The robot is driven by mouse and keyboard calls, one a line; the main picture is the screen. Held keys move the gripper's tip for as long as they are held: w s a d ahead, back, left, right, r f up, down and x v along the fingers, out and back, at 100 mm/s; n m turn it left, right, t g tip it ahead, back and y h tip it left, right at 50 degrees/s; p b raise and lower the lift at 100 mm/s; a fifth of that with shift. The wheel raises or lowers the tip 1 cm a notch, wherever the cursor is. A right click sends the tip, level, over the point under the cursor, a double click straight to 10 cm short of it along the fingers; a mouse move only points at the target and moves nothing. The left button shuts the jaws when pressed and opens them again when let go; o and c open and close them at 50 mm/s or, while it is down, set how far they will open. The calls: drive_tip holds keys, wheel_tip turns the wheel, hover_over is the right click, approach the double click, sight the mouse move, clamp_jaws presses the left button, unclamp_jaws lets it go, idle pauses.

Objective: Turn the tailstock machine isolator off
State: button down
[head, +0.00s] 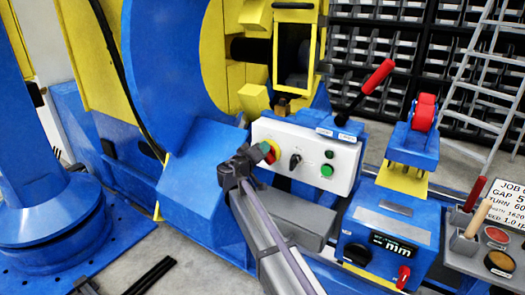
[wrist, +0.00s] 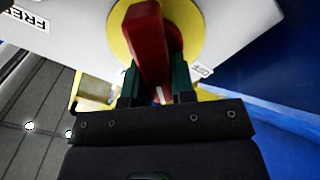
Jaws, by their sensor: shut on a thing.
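The isolator is a red handle (wrist: 148,40) on a round yellow plate (wrist: 190,30), fixed to a pale panel face in the wrist view. In the head view its red and yellow knob (head: 268,151) shows at the left end of the white control box (head: 340,152), partly hidden by my gripper. My gripper (head: 247,158) reaches the knob from the front left. In the wrist view its dark green fingers (wrist: 158,88) are shut on the red handle, one on each side.
The white box also carries a black selector (head: 295,160) and a green button (head: 327,170). A red-gripped lever (head: 378,76) rises behind it. A blue unit with a display (head: 390,240) stands right. A large blue disc (head: 165,70) stands left.

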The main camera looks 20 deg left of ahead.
drive_tip(key=n, duration=0.4)
drive_tip(key=shift+a+f+n+b, duration=0.2)
drive_tip(key=shift+f+n+b, duration=0.1)
drive_tip(key=shift+f, duration=0.1)
drive_tip(key=n, duration=0.4)
drive_tip(key=shift+f+b, duration=0.3)
drive_tip(key=c, duration=1)
unclamp_jaws()
drive_tip(key=shift+o, duration=0.2)
drive_tip(key=s+a, duration=0.1)
drive_tip(key=s, duration=0.9)
drive_tip(key=shift+s+a, duration=0.3)
